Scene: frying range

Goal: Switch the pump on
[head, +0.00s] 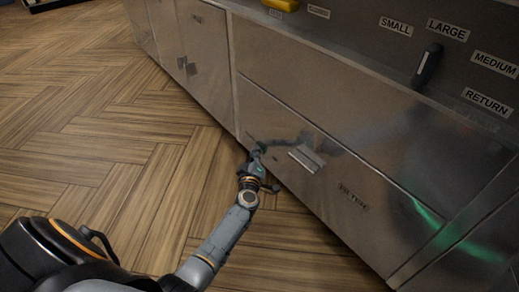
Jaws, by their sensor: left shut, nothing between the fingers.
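My left gripper (257,154) is shut and empty. It is low in front of the steel cabinet's lower panel (280,127), close to its left end. A small greenish patch shows at the gripper's tip; I cannot tell whether it is a button on the panel or part of the gripper, nor whether they touch. No control marked as a pump can be read. A dark handle (428,66) stands out from the upper panel among the labels LARGE (447,29), SMALL (395,26), MEDIUM (494,64) and RETURN (487,102). My right gripper is not in view.
A bright pull handle (304,160) is on the lower panel, right of my left gripper. A label that seems to read FILTER (353,198) is farther right. A yellow object (281,4) is at the top edge. The wooden floor (110,110) at left is clear.

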